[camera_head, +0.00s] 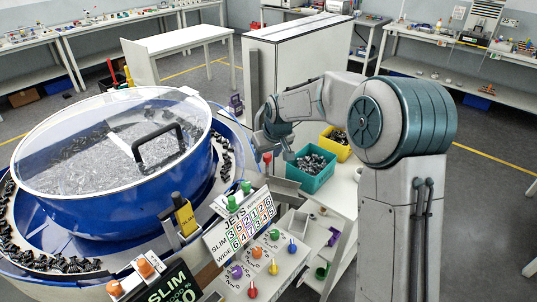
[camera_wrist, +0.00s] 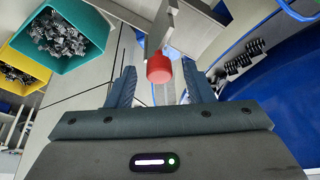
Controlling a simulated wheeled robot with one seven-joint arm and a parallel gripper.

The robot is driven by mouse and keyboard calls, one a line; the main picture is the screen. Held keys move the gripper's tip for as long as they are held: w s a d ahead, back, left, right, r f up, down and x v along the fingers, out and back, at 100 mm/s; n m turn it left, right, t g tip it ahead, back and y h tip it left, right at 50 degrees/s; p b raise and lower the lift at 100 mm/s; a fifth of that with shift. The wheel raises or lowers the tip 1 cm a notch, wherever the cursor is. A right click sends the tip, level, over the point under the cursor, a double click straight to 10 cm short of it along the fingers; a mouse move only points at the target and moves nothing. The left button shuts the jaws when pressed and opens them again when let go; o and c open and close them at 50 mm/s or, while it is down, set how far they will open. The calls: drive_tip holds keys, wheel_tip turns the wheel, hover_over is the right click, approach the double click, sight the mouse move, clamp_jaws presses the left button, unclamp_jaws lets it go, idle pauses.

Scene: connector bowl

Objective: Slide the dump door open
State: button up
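The dump door's red knob (camera_wrist: 158,68) shows in the wrist view at the end of a grey metal bar, between my two fingers. In the head view the red knob (camera_head: 267,158) stands at the right side of the bowl machine, just below my gripper (camera_head: 273,145). My gripper is open, with one finger on each side of the knob and visible gaps between. The door panel itself is mostly hidden, so I cannot tell how far it is open.
A blue bowl feeder (camera_head: 110,215) with a clear lid and black connectors stands at left. A teal bin (camera_head: 311,182) and a yellow bin (camera_head: 338,152), both holding parts, sit right of the knob. A control panel (camera_head: 262,260) with coloured knobs is in front.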

drive_tip(key=b+v, duration=0.2)
drive_tip(key=v, duration=1.1)
drive_tip(key=shift+r, duration=0.35)
drive_tip(key=shift+s+d, duration=0.15)
drive_tip(key=s+d+f+m, duration=0.2)
drive_tip(key=s+d, duration=0.3)
drive_tip(key=s, duration=0.4)
drive_tip(key=s+d+f+m+h, duration=0.1)
drive_tip(key=s+d, duration=0.4)
drive_tip(key=s, duration=0.5)
drive_tip(key=s+d+f+m+h, duration=0.1)
drive_tip(key=s+d+f+m, duration=0.2)
drive_tip(key=s, duration=0.7)
drive_tip(key=shift+d+f+g, duration=0.3)
drive_tip(key=shift+d+f, duration=0.65)
drive_tip(key=shift+d, duration=0.25)
drive_tip(key=shift+s, duration=0.1)
